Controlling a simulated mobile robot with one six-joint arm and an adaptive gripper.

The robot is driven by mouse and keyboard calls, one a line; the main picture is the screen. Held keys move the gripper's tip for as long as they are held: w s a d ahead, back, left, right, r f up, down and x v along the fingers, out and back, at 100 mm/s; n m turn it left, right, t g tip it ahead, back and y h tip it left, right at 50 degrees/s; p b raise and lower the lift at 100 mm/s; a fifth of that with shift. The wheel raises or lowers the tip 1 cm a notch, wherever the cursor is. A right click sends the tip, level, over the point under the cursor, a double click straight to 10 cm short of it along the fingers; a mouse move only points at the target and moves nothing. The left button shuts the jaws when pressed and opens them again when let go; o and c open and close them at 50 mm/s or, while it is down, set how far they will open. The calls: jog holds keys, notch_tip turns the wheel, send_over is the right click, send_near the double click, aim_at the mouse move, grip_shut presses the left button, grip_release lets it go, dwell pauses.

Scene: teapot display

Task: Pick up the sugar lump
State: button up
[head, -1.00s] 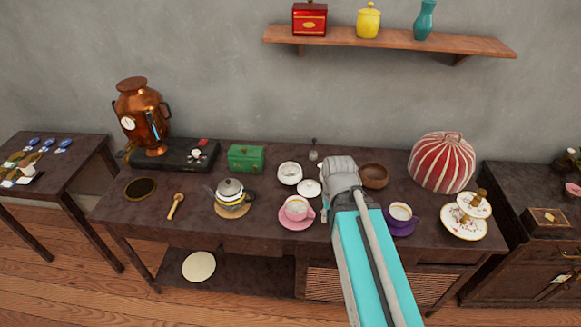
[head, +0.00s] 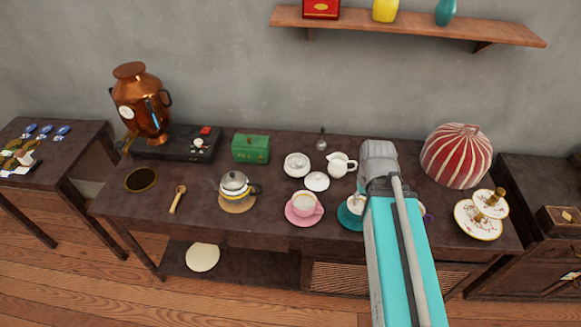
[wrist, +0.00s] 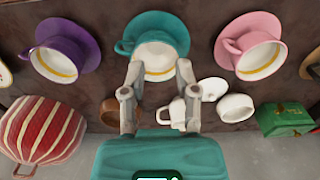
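I cannot make out a separate sugar lump in either view. A small open white bowl (head: 297,165) stands mid-table with a white lid (head: 317,181) beside it. Its contents are too small to tell. In the wrist view the bowl (wrist: 236,107) and lid (wrist: 214,88) are right of my gripper (wrist: 159,73). My gripper's two fingers are spread apart with nothing between them, above the table near the teal cup (wrist: 156,52).
A white jug (head: 341,165) stands right of the bowl, partly behind a finger in the wrist view. A pink cup (head: 304,202), a teapot (head: 234,185), a green box (head: 250,148) and a striped cosy (head: 456,155) stand around. Bare table lies around the wooden scoop (head: 178,199).

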jog(key=w+m, duration=0.2)
jog(key=w, duration=0.2)
jog(key=m, duration=1.6)
send_over(293, 165)
jog(key=shift+a+r, duration=0.15)
jog(key=shift+r, duration=0.1)
jog(key=shift+f, duration=0.1)
notch_tip(293, 165, down, 8)
jog(key=b, duration=0.8)
jog(key=shift+f, duration=0.25)
jog(key=shift+s+f+b, duration=0.15)
jog(key=shift+f+b, duration=2.45)
jog(key=shift+b, duration=0.05)
